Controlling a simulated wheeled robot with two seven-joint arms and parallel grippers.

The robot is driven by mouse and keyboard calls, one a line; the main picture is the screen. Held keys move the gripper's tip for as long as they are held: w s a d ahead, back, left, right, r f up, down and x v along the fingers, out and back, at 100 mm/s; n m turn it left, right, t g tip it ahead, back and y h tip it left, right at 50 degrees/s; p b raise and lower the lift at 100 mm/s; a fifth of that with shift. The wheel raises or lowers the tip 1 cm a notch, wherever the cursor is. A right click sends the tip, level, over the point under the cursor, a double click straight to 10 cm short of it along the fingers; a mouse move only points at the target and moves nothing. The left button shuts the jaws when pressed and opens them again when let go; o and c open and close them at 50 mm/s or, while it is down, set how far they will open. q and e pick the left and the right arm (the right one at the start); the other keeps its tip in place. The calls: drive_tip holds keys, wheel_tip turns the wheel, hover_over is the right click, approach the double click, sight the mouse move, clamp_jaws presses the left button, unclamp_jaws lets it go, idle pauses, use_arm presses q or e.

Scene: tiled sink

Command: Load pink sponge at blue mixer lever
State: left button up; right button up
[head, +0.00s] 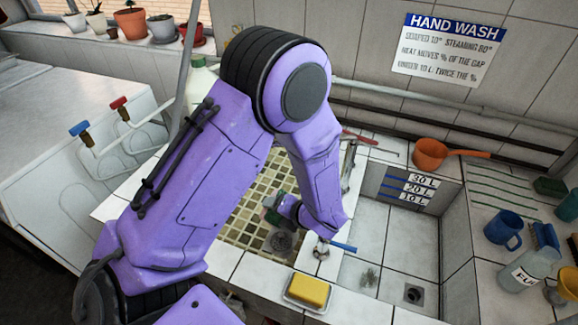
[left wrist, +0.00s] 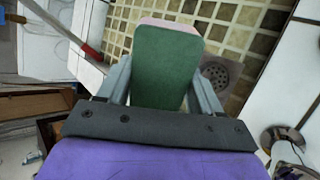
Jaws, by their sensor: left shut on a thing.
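My left gripper (head: 280,206) is shut on the sponge and holds it over the tiled left basin, near the round drain. In the left wrist view the sponge (left wrist: 166,68) sits between the two fingers, green face toward the camera, with a pink layer at its far edge. In the head view the sponge (head: 271,215) is small and partly hidden by the gripper. The blue mixer lever (head: 343,247) is on a chrome tap at the front of the divider, right of the gripper and apart from it. My right gripper is not in view.
A red lever (head: 358,138) is at the divider's back. A yellow sponge (head: 308,291) lies in a dish on the front edge. The deep right basin (head: 372,228) looks mostly clear. An orange dipper (head: 430,153), blue mug (head: 503,230) and bottle (head: 530,268) stand right.

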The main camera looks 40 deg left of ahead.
use_arm(q)
drive_tip(key=w+a+f, duration=0.2)
drive_tip(key=a, duration=0.1)
drive_tip(key=shift+w+a+b, duration=0.15)
drive_tip(key=shift+w+b, duration=0.25)
drive_tip(key=a+b, duration=0.2)
drive_tip(key=a, duration=0.4)
drive_tip(key=shift+a+f, duration=0.3)
drive_tip(key=shift+f, duration=0.05)
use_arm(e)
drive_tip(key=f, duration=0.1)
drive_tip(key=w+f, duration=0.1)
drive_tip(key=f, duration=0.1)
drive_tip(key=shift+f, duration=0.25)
use_arm(q)
drive_tip(key=shift+w, duration=0.15)
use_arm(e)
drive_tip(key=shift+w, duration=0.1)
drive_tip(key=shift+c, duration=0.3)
